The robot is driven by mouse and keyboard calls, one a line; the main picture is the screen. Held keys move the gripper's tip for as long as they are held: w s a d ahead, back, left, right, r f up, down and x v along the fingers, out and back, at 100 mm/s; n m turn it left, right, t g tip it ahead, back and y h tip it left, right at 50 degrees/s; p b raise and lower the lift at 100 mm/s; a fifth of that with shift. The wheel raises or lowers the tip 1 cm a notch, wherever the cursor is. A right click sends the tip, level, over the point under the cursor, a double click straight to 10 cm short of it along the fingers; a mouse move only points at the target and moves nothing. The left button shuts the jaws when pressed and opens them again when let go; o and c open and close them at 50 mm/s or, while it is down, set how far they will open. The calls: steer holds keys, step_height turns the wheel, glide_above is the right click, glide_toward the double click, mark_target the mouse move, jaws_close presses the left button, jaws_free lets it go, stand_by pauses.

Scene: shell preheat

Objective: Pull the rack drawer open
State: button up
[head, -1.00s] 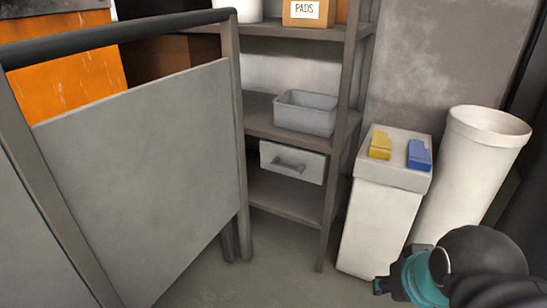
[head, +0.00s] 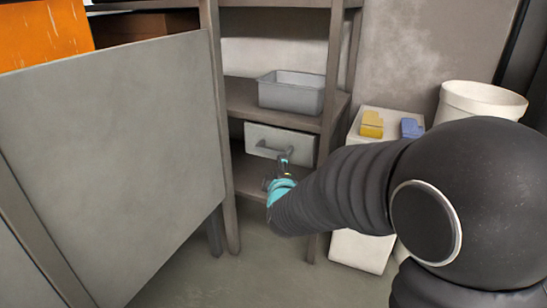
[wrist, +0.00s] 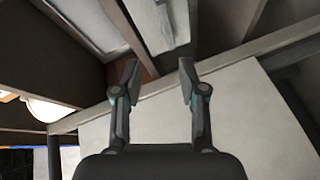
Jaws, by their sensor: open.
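The rack drawer (head: 300,146) is a light grey box front under the middle shelf of the rack, and it looks shut. Its bar handle (head: 264,148) is on the front, its right part overlapped by my gripper. My gripper (head: 284,160) is just in front of the drawer, near the right end of the handle. In the wrist view the two fingers of my gripper (wrist: 158,78) are spread apart with nothing between them. A pale panel at the top of that view, beyond the fingertips, appears to be the drawer front (wrist: 145,22). Contact with the handle cannot be told.
A grey bin (head: 290,96) sits on the shelf above the drawer. Rack posts (head: 330,95) stand on both sides. A large grey panel (head: 110,160) fills the left. A white stand (head: 358,248) with yellow and blue items and a white barrel (head: 482,98) are at right.

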mark_target(271, 152)
step_height(271, 152, down, 4)
steer(key=w+a+n+t+h+b, duration=0.1)
steer(key=w+a+n+t, duration=0.1)
steer(key=a+n, duration=0.1)
steer(key=w, duration=1.3)
steer(key=shift+w+a+b, duration=0.2)
steer(key=shift+w+b, duration=0.05)
steer(key=shift+b, duration=0.1)
jaws_close()
